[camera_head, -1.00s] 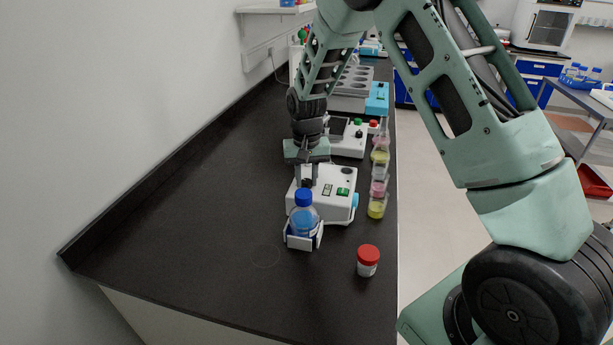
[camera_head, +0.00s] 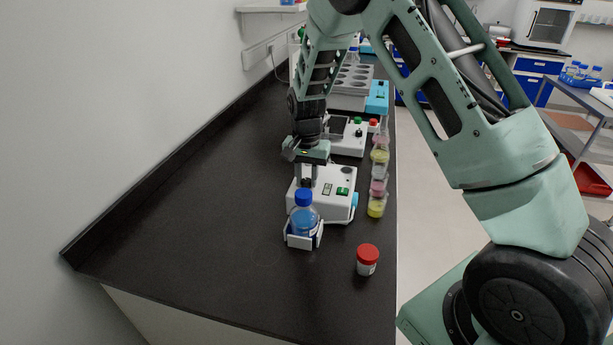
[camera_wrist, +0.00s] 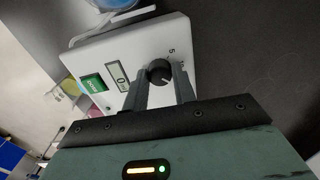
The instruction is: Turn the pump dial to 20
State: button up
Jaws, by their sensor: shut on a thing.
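The pump (camera_head: 331,203) is a white box with a green button and a small display, standing on the black bench in the head view. In the wrist view the pump (camera_wrist: 157,38) shows its black round dial (camera_wrist: 159,72) with a light pointer line. The number 5 and part of another number are printed beside the dial. The display (camera_wrist: 117,76) seems to read 0. My gripper (camera_wrist: 162,84) points down over the pump, its two fingers closed on either side of the dial. In the head view the fingers hide the dial.
A blue-capped bottle (camera_head: 303,212) stands in a white holder at the pump's front. A red-capped jar (camera_head: 367,260) stands near the bench's right edge. Several coloured cups (camera_head: 377,190) line the pump's right side. Another white device (camera_head: 346,136) stands behind. The bench's left is clear.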

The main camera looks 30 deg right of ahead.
aim_at(307, 180)
jog(key=o, duration=1)
jog(key=shift+r, duration=0.1)
notch_tip(307, 180, up, 17)
jog(key=b, duration=0.2)
jog(key=shift+r, duration=0.15)
